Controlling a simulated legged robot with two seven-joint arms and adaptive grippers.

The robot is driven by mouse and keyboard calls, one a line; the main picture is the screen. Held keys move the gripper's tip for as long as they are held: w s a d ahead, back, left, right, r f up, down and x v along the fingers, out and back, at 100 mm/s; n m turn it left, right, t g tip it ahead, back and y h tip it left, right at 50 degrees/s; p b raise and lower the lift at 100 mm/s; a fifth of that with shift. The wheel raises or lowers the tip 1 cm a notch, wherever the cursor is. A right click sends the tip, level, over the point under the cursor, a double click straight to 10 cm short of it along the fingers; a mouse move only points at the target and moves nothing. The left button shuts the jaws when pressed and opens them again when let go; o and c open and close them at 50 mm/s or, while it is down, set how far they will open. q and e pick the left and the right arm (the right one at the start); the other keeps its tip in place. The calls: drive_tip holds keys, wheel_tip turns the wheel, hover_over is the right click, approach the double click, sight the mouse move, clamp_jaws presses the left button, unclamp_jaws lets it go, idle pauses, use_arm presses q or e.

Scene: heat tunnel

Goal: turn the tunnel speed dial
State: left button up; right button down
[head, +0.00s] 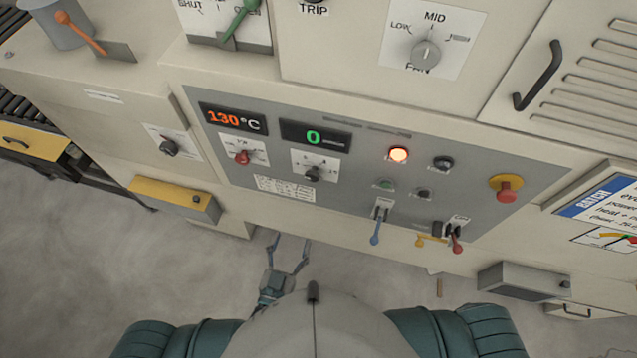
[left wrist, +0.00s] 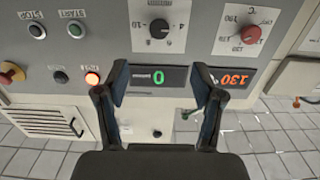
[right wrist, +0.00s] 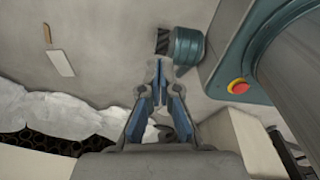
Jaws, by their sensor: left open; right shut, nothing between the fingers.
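The likely speed dial is a black knob (head: 312,173) on a white scale plate, under the green display (head: 315,134) reading 0. The left wrist view shows this black knob (left wrist: 159,29) upside down, with the green display (left wrist: 158,78) between my fingers in the picture. My left gripper (head: 291,240) is open and empty below the grey panel, apart from the dial. Its two fingers also show in the left wrist view (left wrist: 160,78). My right gripper (right wrist: 160,68) is shut and empty, away from the panel; I cannot make it out in the head view.
A red knob (head: 242,157) sits left of the black one, under the 130 °C display (head: 233,118). A lit button (head: 399,155), levers (head: 376,232) and a red stop button (head: 507,189) lie to the right. A fan dial (head: 425,53) is above. A yellow-topped box (head: 174,197) juts out lower left.

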use_arm(q)
drive_tip(key=r, duration=0.1)
drive_tip(key=b, duration=0.3)
approach(311, 179)
drive_tip(key=p+x, duration=0.2)
drive_tip(key=x, duration=0.6)
drive_tip(key=shift+w+d, duration=0.1)
drive_tip(key=shift+w, duration=0.25)
drive_tip(key=shift+w+d, duration=0.35)
drive_tip(key=shift+a, duration=0.15)
drive_tip(key=c, duration=1.1)
use_arm(e)
drive_tip(key=shift+w+d+f, duration=0.3)
drive_tip(key=shift+w+d, duration=0.1)
drive_tip(key=shift+d, duration=0.2)
